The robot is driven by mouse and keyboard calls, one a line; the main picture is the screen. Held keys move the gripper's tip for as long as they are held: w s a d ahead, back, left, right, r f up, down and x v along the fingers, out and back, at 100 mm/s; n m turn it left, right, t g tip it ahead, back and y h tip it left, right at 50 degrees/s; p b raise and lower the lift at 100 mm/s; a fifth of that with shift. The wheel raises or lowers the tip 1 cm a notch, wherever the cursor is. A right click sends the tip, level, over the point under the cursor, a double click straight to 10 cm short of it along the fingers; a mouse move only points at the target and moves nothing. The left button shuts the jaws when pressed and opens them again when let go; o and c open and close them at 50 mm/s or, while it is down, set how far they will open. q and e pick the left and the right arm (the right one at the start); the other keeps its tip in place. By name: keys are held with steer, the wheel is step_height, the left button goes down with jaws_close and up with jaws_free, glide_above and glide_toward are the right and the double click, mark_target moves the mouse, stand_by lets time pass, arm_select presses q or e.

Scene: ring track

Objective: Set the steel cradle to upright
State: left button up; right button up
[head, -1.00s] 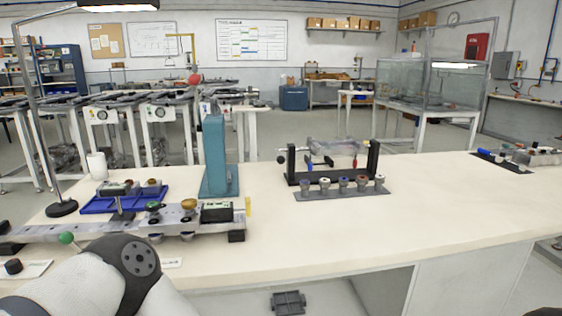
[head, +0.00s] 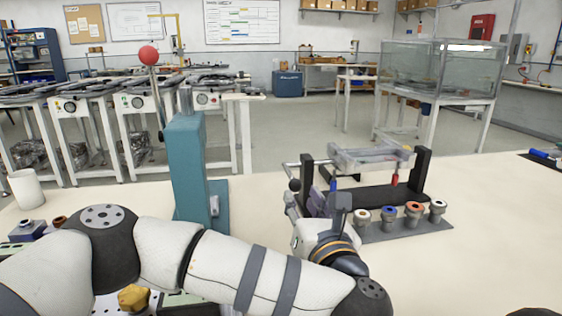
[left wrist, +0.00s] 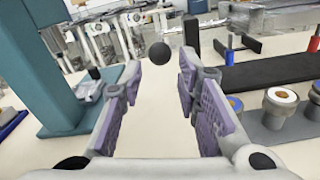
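The steel cradle (head: 370,157) is a pale grey, partly see-through frame between the two uprights of a black stand (head: 422,178). It looks roughly level, but its exact tilt is hard to tell. A red grip (head: 395,176) hangs below it. A black ball knob (head: 295,185) is at the stand's left end. My left gripper (head: 312,195) is beside that end and hides part of it. In the left wrist view, my left gripper (left wrist: 160,65) is open, with the knob (left wrist: 158,53) ahead between the fingertips and nothing held. My right gripper is not in view.
A teal column (head: 187,165) stands left of the stand, close to my left arm. A row of ringed posts (head: 413,210) is in front of the stand. A white cup (head: 27,188) is at far left. The bench to the right is mostly clear.

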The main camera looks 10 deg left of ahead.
mark_target(290, 172)
arm_select(q)
steer(key=shift+w+a+r, duration=0.1)
steer(key=shift+w, duration=0.2)
steer(key=x, duration=1)
steer(key=shift+w, duration=0.25)
jaws_close()
